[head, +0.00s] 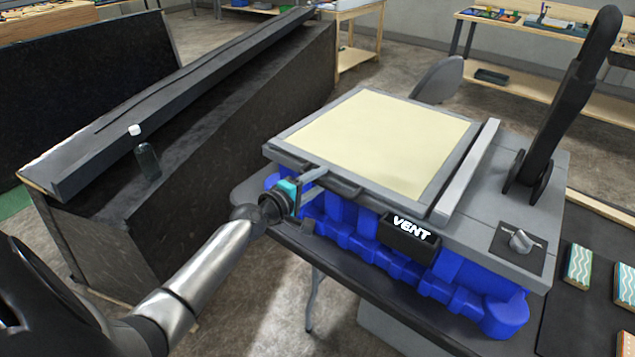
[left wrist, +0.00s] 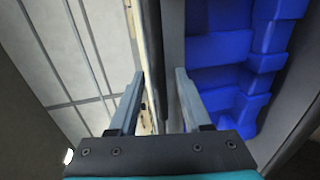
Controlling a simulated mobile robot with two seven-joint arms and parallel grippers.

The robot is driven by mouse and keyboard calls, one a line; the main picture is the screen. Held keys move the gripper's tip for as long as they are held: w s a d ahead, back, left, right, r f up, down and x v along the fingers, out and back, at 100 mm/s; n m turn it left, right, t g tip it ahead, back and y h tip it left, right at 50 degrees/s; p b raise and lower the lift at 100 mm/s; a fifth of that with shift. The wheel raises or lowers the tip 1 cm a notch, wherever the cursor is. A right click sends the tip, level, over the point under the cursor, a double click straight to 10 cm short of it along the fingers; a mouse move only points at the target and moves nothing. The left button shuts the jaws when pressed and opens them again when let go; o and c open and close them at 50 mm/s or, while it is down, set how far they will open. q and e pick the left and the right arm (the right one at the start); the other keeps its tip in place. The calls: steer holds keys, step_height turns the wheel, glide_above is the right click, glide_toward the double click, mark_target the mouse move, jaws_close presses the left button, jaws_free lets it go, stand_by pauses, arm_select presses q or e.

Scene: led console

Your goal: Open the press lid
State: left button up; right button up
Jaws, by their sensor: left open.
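The press has a flat grey-framed lid (head: 375,140) with a cream panel, lying level and closed over a blue base (head: 370,245). A dark handle lip (head: 335,180) runs along the lid's front edge. My left gripper (head: 320,181) is open at the left end of this front edge, with its fingers pointing at the lip. In the left wrist view the two fingers (left wrist: 160,85) are apart, with a grey edge strip (left wrist: 172,45) running between them. I cannot tell whether they touch it. My right gripper is not in view.
A black upright lever (head: 560,115) and a knob (head: 520,241) stand on the press's right side. A VENT label (head: 411,229) is on its front. A dark bench (head: 220,130) with a bottle (head: 146,160) is at the left. Patterned blocks (head: 579,264) lie at the right.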

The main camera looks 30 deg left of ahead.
arm_select(q)
steer(key=shift+c, duration=0.3)
jaws_close()
stand_by(1.2)
